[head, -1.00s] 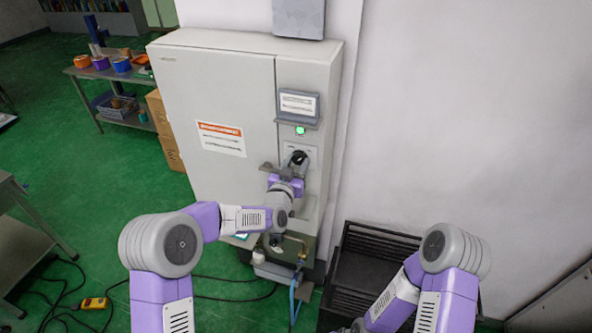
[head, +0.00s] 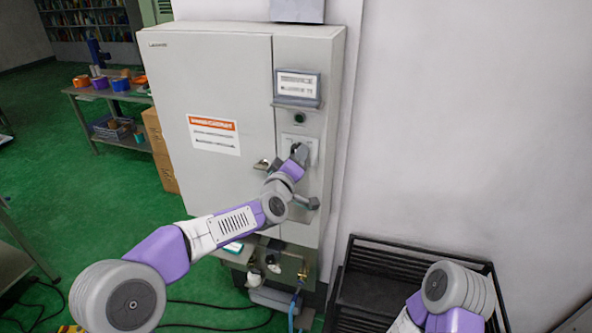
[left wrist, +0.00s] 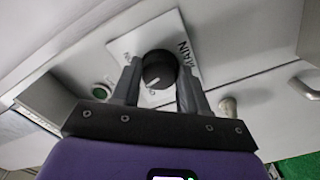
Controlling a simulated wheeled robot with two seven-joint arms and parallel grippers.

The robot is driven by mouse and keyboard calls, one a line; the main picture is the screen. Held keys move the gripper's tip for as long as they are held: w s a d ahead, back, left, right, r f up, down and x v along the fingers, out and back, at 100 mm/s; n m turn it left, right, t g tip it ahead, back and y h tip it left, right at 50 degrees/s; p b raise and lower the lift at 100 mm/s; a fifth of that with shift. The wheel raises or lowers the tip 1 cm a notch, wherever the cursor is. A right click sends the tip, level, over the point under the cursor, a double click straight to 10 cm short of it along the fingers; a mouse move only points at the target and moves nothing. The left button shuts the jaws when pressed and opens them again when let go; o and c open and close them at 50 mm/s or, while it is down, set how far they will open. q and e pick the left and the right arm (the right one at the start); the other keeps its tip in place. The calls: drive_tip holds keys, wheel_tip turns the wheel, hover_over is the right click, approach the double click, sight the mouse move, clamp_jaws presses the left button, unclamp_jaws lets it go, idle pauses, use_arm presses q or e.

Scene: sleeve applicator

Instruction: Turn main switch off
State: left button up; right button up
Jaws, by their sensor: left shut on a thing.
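The main switch is a black round knob (left wrist: 159,66) with a white pointer mark, on a white plate (left wrist: 134,38) lettered MAIN. In the head view, the plate (head: 312,143) is on the cabinet's narrow right panel, and my gripper hides much of the knob. My left gripper (head: 299,154) reaches the knob from the front. In the left wrist view, its two dark fingers (left wrist: 160,78) are shut on the knob, one on each side. The indicator lamp (head: 299,118) above the switch is dark. My right gripper is out of view; only its arm shows at lower right.
The grey cabinet (head: 215,85) stands against the wall. A black rack (head: 365,262) stands at lower right. A bench (head: 108,92) is at left.

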use_arm(q)
drive_tip(key=shift+n+b, duration=2)
drive_tip(key=shift+n, duration=0.9)
drive_tip(key=shift+r, duration=0.1)
drive_tip(key=o, duration=1.1)
drive_tip(key=shift+c, duration=0.2)
drive_tip(key=shift+s, duration=0.1)
drive_tip(key=b+v, duration=0.1)
drive_tip(key=v, duration=0.6)
drive_tip(key=shift+s+b, duration=0.2)
drive_tip(key=shift+b, duration=0.1)
